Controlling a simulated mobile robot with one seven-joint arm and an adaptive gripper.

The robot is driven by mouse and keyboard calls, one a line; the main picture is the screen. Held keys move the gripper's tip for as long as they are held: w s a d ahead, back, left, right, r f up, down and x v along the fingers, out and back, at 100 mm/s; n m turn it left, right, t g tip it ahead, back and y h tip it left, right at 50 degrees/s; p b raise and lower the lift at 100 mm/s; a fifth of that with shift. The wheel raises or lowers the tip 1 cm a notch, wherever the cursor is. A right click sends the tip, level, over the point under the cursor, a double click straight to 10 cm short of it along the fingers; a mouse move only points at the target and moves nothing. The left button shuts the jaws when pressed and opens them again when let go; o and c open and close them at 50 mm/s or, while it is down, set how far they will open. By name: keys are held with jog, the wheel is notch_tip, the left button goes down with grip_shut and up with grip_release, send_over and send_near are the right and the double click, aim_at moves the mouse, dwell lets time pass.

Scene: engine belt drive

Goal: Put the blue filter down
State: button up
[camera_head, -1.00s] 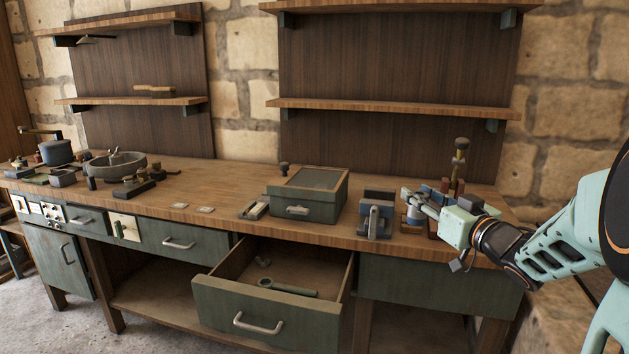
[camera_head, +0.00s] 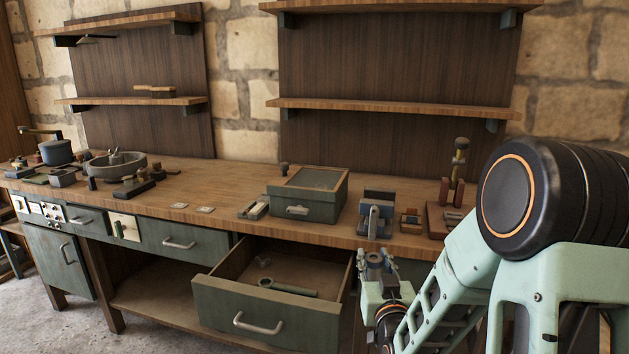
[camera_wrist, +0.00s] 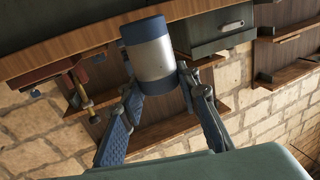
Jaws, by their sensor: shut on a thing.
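The blue filter (camera_wrist: 150,58) is a silver-grey cylinder with blue ends. It shows in the wrist view between the fingers of my gripper (camera_wrist: 160,88), which is shut on it. In the head view my gripper (camera_head: 375,262) is in front of the workbench's front edge, just right of the open drawer. The filter is hard to make out there. In the wrist view it appears clear of the surfaces behind it.
The wooden workbench (camera_head: 225,200) has an open drawer (camera_head: 240,312) holding a green-handled tool. A green lidded box (camera_head: 305,196), a blue-grey block fixture (camera_head: 376,215) and a red-brown stand (camera_head: 438,220) are on its right half. Bare wood lies left of the box.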

aim_at(369, 256)
jog(key=r+y+p, duration=0.1)
jog(key=p, duration=0.1)
jog(key=r+n+y+p, duration=0.1)
jog(key=r+p, duration=0.1)
jog(key=p, duration=0.1)
jog(key=w+a+r+n+y+p, duration=0.1)
jog(key=p, duration=0.1)
jog(key=shift+r+y, duration=0.3)
jog(key=shift+r, duration=0.1)
jog(key=r+n+y+p, duration=0.1)
jog(key=p, duration=0.1)
jog(key=r+n+g+y+p, duration=0.1)
jog(key=p, duration=0.1)
jog(key=shift+s+a+r, duration=0.1)
jog(key=shift+s+a, duration=0.05)
jog(key=shift+s, duration=0.15)
jog(key=r+n+y+p, duration=0.1)
jog(key=p, duration=0.1)
jog(key=shift+s+r+g+y+p, duration=0.15)
jog(key=shift+s+g+y+p, duration=0.25)
jog(key=s+d+r+p, duration=0.1)
jog(key=s+r+p, duration=0.3)
jog(key=s+p, duration=0.7)
jog(key=shift+y+p, duration=0.3)
jog(key=shift+p, duration=0.45)
jog(key=shift+d, duration=0.15)
